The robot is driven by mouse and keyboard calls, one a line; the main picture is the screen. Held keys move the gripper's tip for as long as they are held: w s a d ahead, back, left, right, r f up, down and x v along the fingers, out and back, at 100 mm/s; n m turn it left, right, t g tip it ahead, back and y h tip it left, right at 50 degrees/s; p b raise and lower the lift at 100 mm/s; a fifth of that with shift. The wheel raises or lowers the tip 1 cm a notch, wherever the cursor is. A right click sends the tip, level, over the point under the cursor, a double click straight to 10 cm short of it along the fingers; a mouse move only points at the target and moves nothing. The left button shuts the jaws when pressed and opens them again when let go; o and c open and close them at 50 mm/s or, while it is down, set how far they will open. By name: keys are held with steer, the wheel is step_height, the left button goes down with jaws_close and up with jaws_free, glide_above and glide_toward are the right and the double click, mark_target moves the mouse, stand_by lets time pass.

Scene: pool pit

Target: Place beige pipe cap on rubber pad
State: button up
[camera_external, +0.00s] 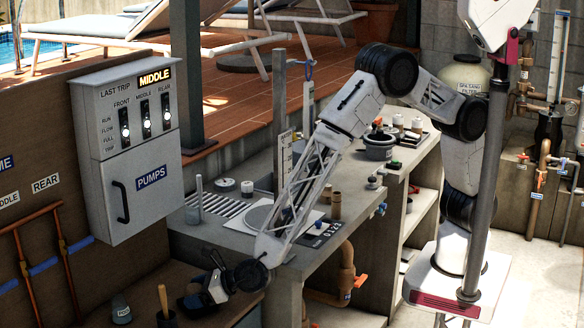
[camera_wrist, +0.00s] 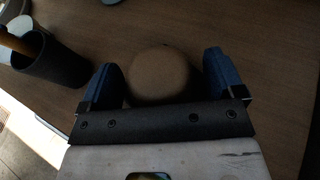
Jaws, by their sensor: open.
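In the wrist view a round beige piece (camera_wrist: 160,73), which looks like the pipe cap, sits between the two blue fingers of my gripper (camera_wrist: 160,88). The fingers stand on either side of it, with a gap visible at the right. In the external view my gripper (camera_external: 198,284) is low over the brown bench at the bottom left, and I cannot make the cap out clearly there. A round grey disc (camera_external: 264,218) lies on a white sheet on the grey counter. It may be the rubber pad, but I cannot be sure.
A dark cup (camera_external: 167,319) with a wooden handle stands close left of my gripper; it also shows in the wrist view (camera_wrist: 58,68). A small grey pot (camera_external: 121,310) is farther left. The grey counter holds an upright post, a drain grate (camera_external: 215,205) and small caps.

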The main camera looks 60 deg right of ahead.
steer(key=shift+r, duration=0.15)
steer(key=shift+s+d+r, duration=0.3)
steer(key=shift+s, duration=0.3)
steer(key=v, duration=0.9)
steer(key=shift+s+d, duration=0.15)
steer(key=shift+s, duration=0.05)
steer(key=shift+s+d+r, duration=0.25)
steer(key=shift+s, duration=0.2)
